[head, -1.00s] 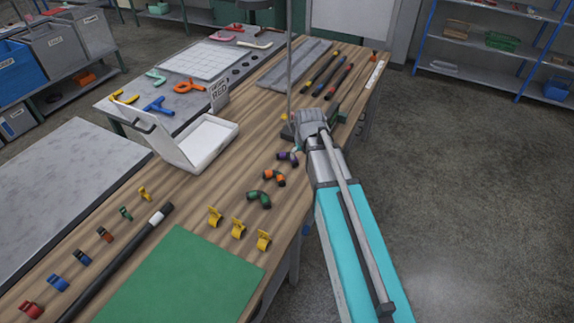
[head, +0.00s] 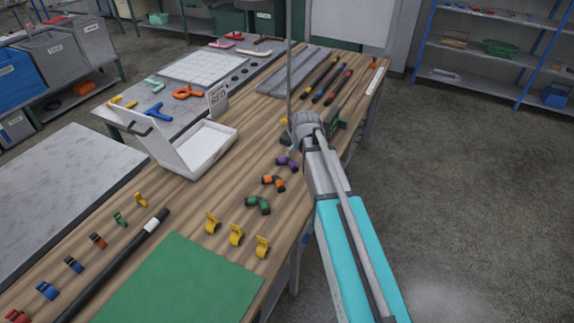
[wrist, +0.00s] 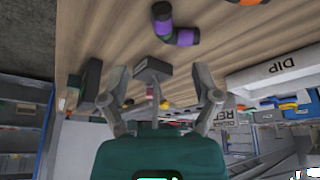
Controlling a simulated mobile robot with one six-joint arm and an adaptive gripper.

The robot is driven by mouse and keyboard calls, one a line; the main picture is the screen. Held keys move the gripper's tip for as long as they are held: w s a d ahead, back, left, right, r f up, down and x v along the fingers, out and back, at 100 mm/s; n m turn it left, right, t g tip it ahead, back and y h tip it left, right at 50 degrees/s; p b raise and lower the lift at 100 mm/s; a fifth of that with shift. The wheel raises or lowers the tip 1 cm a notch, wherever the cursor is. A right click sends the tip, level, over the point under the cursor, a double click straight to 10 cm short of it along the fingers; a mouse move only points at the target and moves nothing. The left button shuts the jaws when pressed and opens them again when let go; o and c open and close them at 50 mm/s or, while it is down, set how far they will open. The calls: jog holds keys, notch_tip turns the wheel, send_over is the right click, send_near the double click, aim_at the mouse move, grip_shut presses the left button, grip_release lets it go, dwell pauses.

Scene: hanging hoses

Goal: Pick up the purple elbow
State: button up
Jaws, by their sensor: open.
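The purple elbow (head: 288,164), a short bent pipe with black ends, lies on the wooden bench near its right edge. It shows at the top of the wrist view (wrist: 166,26), beyond the fingers. My gripper (wrist: 153,82) is open, its two fingers spread with nothing between them. In the head view my gripper is mostly hidden by my wrist, just behind and right of the elbow. The gripper is apart from the elbow.
An orange elbow (head: 273,182) and a green elbow (head: 258,204) lie in a row in front of the purple one. A white open box (head: 203,150) stands to the left. Yellow clips (head: 236,234) lie nearer. A thin grey pole (head: 290,75) rises behind my wrist.

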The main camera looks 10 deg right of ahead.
aim_at(294, 165)
jog(key=shift+b+x, duration=3.25)
jog(key=shift+x, duration=0.55)
jog(key=shift+f, duration=0.1)
jog(key=shift+a+b+x, duration=0.15)
jog(key=shift+b+x, duration=1.05)
jog(key=shift+x, duration=0.05)
jog(key=shift+a+b+x, duration=0.1)
jog(key=shift+b+x, duration=1.05)
jog(key=shift+x, duration=0.15)
grip_shut()
jog(key=shift+r, duration=0.25)
